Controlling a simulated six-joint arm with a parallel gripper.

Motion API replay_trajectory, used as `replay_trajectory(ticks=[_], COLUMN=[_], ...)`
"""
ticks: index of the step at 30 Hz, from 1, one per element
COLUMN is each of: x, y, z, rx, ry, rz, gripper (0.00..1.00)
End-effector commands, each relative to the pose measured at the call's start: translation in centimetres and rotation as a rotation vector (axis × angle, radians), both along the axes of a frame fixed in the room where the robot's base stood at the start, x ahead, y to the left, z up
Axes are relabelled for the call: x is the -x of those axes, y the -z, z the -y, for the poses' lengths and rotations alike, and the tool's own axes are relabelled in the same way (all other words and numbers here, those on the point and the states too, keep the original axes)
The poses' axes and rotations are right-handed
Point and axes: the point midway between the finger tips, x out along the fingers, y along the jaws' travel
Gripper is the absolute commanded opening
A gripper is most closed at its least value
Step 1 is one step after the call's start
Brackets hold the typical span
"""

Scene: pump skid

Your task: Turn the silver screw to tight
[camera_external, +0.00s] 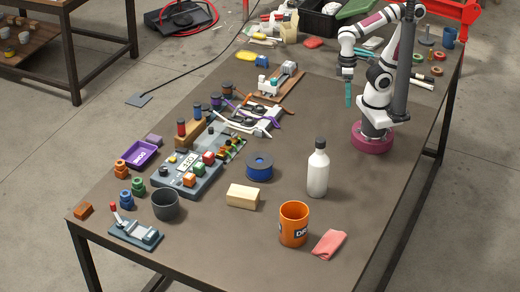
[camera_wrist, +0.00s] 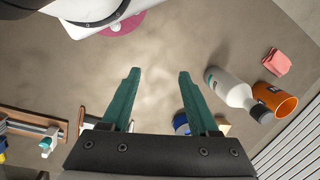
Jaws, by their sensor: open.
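My gripper (camera_external: 348,94) hangs pointing down over the back right part of the table, with teal fingers. In the wrist view its two fingers (camera_wrist: 159,76) are well apart with only bare table between them. I cannot make out the silver screw for certain in either view. A wooden board (camera_external: 291,88) carrying a silvery rod-like part and a white piece lies left of my gripper. It also shows at the left of the wrist view (camera_wrist: 12,113). A skid-like assembly (camera_external: 250,118) with white, purple and orange pipes lies in front of that board. My gripper touches none of these.
A white bottle (camera_external: 318,173), orange cup (camera_external: 294,224), blue spool (camera_external: 259,166) and beige block (camera_external: 243,196) stand toward the front. A grey device with coloured blocks (camera_external: 187,174) lies left. The table (camera_external: 330,105) is bare around and below my gripper.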

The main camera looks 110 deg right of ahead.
Motion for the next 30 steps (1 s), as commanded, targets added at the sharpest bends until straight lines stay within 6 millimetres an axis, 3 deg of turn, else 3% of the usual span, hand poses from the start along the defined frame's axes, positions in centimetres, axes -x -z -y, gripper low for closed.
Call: replay_trajectory(ticks=[2,5,6,9,13,15,18,23,30], x=[-4.0,-13.1,-17.0,-25.8,-33.0,-35.0,-36.3,-36.5,-36.4], y=[-1.9,-4.3,-4.6,-3.5,0.0,1.7,3.1,5.3,12.4], z=[0.8,3.4,5.0,9.3,14.4,16.2,17.6,17.9,17.8], rx=[0.012,0.039,0.052,0.084,0.116,0.128,0.138,0.138,0.137], ry=[-0.063,-0.224,-0.295,-0.465,-0.638,-0.699,-0.747,-0.761,-0.760], rz=[0.011,0.036,0.044,0.062,0.072,0.073,0.075,0.074,0.074], gripper=[0.61,0.61,0.61,0.61,0.61,0.61,0.61,0.61,0.61])
